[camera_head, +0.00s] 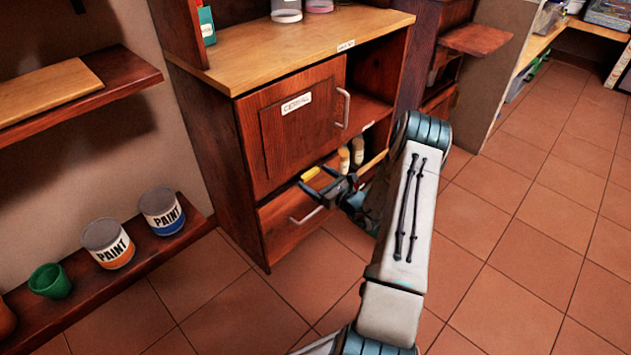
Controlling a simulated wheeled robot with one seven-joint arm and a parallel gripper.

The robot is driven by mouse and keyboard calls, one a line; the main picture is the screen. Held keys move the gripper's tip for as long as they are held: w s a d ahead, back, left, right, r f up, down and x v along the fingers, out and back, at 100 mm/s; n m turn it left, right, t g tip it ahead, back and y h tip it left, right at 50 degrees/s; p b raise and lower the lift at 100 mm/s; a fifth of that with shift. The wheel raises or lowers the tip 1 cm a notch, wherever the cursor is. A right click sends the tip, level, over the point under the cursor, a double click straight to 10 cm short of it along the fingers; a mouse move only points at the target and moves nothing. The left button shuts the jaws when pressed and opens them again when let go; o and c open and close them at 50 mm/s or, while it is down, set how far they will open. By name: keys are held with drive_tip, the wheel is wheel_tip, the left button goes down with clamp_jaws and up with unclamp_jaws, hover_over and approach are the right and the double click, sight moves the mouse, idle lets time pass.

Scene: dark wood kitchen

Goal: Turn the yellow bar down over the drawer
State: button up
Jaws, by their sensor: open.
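The yellow bar (310,174) shows as a short piece at the top of the lower drawer, just under the cabinet's door panel. The drawer (283,222) has a reddish wood front and a pale handle (308,216). My gripper (322,186) is open, with its dark fingers just below and right of the yellow bar, in front of the drawer's upper edge. I cannot tell whether a finger touches the bar. My gripper and arm hide the right part of the drawer and perhaps more of the bar.
Two bottles (344,159) stand behind my gripper. A labelled door panel (292,125) with a pale handle is above, under the wooden counter (285,48). At left, a low shelf (135,262) holds paint cans (108,243) and a green cup (50,281). Tiled floor (520,240) at right is clear.

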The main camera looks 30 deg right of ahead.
drive_tip(key=shift+w+a, duration=0.15)
drive_tip(key=shift+w, duration=0.25)
drive_tip(key=c, duration=1)
